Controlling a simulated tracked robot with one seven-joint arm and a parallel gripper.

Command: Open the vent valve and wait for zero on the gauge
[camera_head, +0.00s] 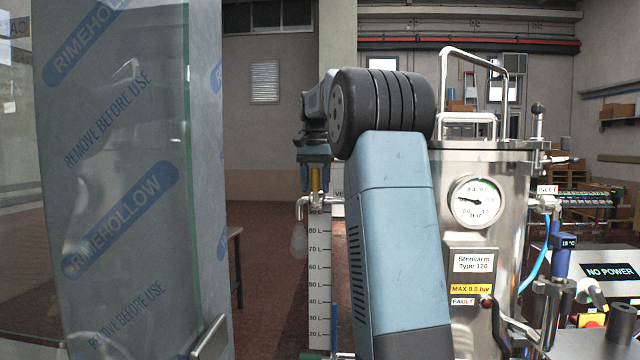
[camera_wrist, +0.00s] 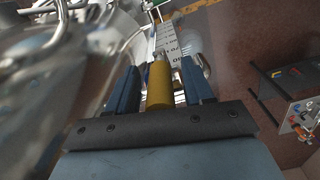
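A round pressure gauge (camera_head: 475,202) marked in bar is on the steel vessel (camera_head: 497,180); its needle points left, low on the scale and off the bottom end. My gripper (camera_head: 314,168) points down left of the vessel. In the wrist view the yellow handle (camera_wrist: 160,85) stands between the two blue fingers of my gripper (camera_wrist: 158,80). Narrow gaps show on both sides of it, so the fingers look open around it.
A film-wrapped panel (camera_head: 120,190) stands close on the left. A scale board (camera_head: 319,280) stands beneath the spout. A blue hose (camera_head: 537,265), an inlet fitting (camera_head: 547,203) and a "NO POWER" panel (camera_head: 610,272) are at right. Floor shows between the film-wrapped panel and scale board.

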